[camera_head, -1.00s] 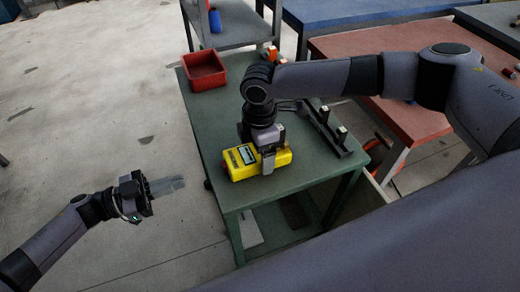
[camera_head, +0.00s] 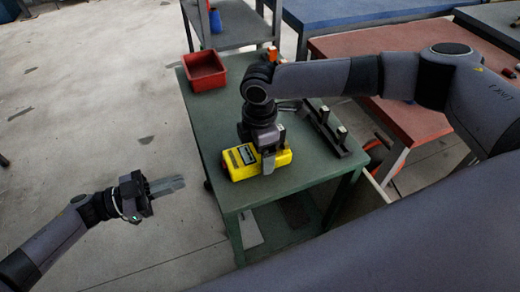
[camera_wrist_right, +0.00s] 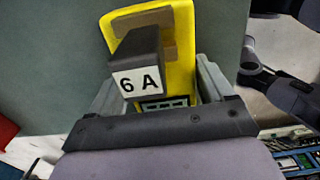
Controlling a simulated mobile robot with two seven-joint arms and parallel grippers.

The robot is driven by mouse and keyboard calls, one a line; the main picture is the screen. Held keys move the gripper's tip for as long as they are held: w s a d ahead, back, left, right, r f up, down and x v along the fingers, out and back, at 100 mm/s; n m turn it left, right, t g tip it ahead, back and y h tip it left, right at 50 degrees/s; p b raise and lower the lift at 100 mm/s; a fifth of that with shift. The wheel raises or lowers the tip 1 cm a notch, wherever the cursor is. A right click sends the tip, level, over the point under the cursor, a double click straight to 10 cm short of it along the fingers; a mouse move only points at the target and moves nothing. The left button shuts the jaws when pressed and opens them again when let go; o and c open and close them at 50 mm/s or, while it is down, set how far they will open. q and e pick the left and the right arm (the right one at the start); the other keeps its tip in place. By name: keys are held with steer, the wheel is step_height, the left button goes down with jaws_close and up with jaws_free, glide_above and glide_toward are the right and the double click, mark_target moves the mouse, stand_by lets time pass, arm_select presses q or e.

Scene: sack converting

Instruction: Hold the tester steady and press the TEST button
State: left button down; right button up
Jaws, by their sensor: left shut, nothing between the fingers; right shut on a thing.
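The yellow tester (camera_head: 240,170) lies on the green table, with a small display on its left part. In the right wrist view the tester (camera_wrist_right: 182,60) shows with a dark block labelled "6 A" (camera_wrist_right: 140,80) in front of it. My right gripper (camera_head: 268,160) points down over the tester and is shut on it; its fingers (camera_wrist_right: 160,95) stand on both sides. I cannot make out the TEST button. My left gripper (camera_head: 182,184) is shut and empty, over the floor left of the table and apart from the tester.
The green table (camera_head: 205,130) also carries a red bin (camera_head: 204,72) at the back left and a black rack (camera_head: 328,130) right of my right gripper. A red-topped table (camera_head: 420,118) stands to the right. Open floor lies left of the green table.

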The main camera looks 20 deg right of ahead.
mark_target(211, 181)
arm_select(q)
steer(key=shift+s+a+r+n+t+y, duration=0.2)
steer(key=shift+n+t+y, duration=0.8)
steer(key=shift+n+t, duration=1.75)
steer(key=shift+s+a+f+n+t+y, duration=0.2)
steer(key=shift+n+t+y, duration=1)
steer(key=shift+n, duration=3)
steer(key=shift+s+a+r+n+t+y, duration=0.25)
steer(key=shift+n+t+y, duration=0.55)
steer(key=shift+n+t, duration=2.05)
steer(key=shift+w+f+n+g, duration=0.1)
steer(key=shift+w+n+g, duration=0.05)
steer(key=shift+n+g, duration=0.45)
steer(key=d, duration=0.8)
steer(key=shift+d, duration=0.4)
steer(key=shift+d, duration=0.15)
steer(key=shift+d, duration=0.3)
